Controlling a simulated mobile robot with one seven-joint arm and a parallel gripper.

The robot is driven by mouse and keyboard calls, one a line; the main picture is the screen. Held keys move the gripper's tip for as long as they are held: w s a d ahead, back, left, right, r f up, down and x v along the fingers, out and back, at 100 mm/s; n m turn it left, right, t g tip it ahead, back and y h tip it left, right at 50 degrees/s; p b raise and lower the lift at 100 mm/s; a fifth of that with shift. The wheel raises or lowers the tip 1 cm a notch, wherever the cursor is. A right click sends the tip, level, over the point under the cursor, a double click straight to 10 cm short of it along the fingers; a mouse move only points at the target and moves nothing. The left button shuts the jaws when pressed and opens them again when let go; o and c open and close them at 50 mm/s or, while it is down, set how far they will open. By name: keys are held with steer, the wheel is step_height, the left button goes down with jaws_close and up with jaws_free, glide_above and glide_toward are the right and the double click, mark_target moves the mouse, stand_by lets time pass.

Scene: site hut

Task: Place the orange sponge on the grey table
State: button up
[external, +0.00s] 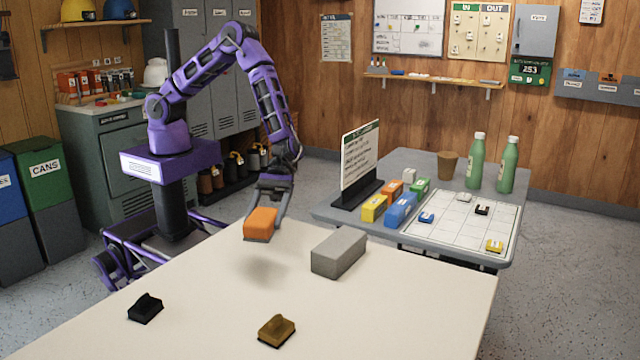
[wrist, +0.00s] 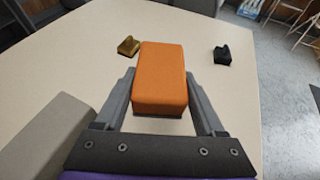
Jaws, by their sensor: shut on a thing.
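My gripper (external: 268,208) is shut on the orange sponge (external: 261,223) and holds it above the near cream table, with its shadow on the tabletop below. In the wrist view the orange sponge (wrist: 162,75) sits between the two fingers of my gripper (wrist: 160,100). The grey table (external: 331,213) stands behind and to the right of the cream table. Its top bears a white gridded board, a sign, small coloured boxes, a brown cup and two green bottles.
On the cream table (external: 200,310) are a grey block (external: 339,254), a black brush-like item (external: 145,308) and a brown one (external: 276,331). The white board (external: 460,226) fills much of the grey table's front right. Two green bottles (external: 476,162) and a brown cup (external: 448,166) stand behind it.

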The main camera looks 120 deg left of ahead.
steer(key=s+a+r+n+t+y, duration=0.1)
steer(key=s+a, duration=0.2)
steer(key=a, duration=0.4)
steer(key=s+a+r+n+t+p, duration=0.1)
steer(key=s+a+t, duration=0.1)
steer(key=s+a, duration=0.3)
steer(key=s+a+r+n+t+y, duration=0.1)
steer(key=s+a+n, duration=0.1)
steer(key=a, duration=0.6)
steer(key=m+g+h+b, duration=0.2)
steer(key=m+g+b, duration=0.1)
steer(key=g+b, duration=0.1)
glide_above(252, 295)
step_height(252, 295, down, 9)
steer(key=shift+d+f, duration=0.1)
steer(key=shift+t, duration=0.4)
steer(key=shift+f, duration=2)
